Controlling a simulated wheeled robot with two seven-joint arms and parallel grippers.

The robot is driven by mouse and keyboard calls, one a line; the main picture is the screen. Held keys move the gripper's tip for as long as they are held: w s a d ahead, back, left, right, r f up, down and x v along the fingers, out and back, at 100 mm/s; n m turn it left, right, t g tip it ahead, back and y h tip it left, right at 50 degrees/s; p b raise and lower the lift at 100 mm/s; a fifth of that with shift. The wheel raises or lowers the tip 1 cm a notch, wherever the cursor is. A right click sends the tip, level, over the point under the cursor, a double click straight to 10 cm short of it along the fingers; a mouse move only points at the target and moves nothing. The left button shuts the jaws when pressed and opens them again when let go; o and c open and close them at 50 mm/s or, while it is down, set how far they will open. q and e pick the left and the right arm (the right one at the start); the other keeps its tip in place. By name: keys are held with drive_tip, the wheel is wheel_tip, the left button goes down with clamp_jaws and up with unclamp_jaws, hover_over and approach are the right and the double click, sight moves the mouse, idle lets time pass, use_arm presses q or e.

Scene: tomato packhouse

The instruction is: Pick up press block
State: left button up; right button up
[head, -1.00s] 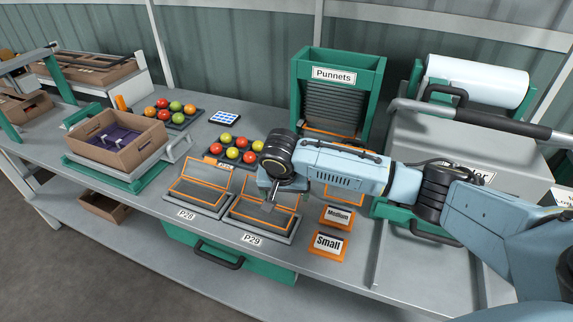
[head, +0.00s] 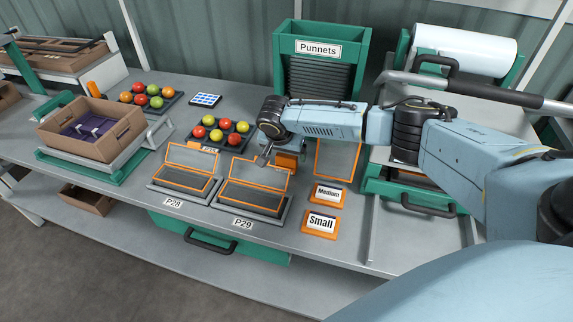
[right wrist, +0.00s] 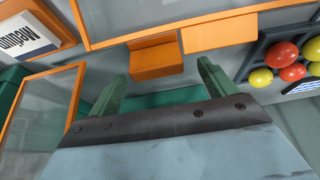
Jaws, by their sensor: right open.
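An orange block (head: 287,161), which looks like the press block, stands behind the P29 tray (head: 252,197), partly hidden by my right gripper (head: 264,158). In the right wrist view the orange block (right wrist: 156,60) lies ahead of the gap between the two green fingers. My right gripper (right wrist: 162,82) is open there, with nothing between its fingers. The fingers seem apart from the block. My left gripper is not in view.
The P28 tray (head: 184,186) sits left of P29. Medium (head: 327,195) and Small (head: 320,223) signs stand to the right. Tomato trays (head: 222,135) and the green Punnets dispenser (head: 283,45) stand behind. A cardboard box (head: 90,128) is at left.

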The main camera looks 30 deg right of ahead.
sight(286, 156)
drive_tip(key=x, duration=0.4)
drive_tip(key=shift+s+a+f+b, duration=0.1)
drive_tip(key=shift+s+f+b, duration=0.15)
drive_tip(key=shift+b, duration=0.1)
drive_tip(key=shift+c, duration=0.3)
drive_tip(key=shift+r, duration=0.1)
drive_tip(key=c, duration=1)
drive_tip(key=shift+c, duration=0.2)
wheel_tip(286, 156, up, 10)
drive_tip(key=shift+p, duration=0.8)
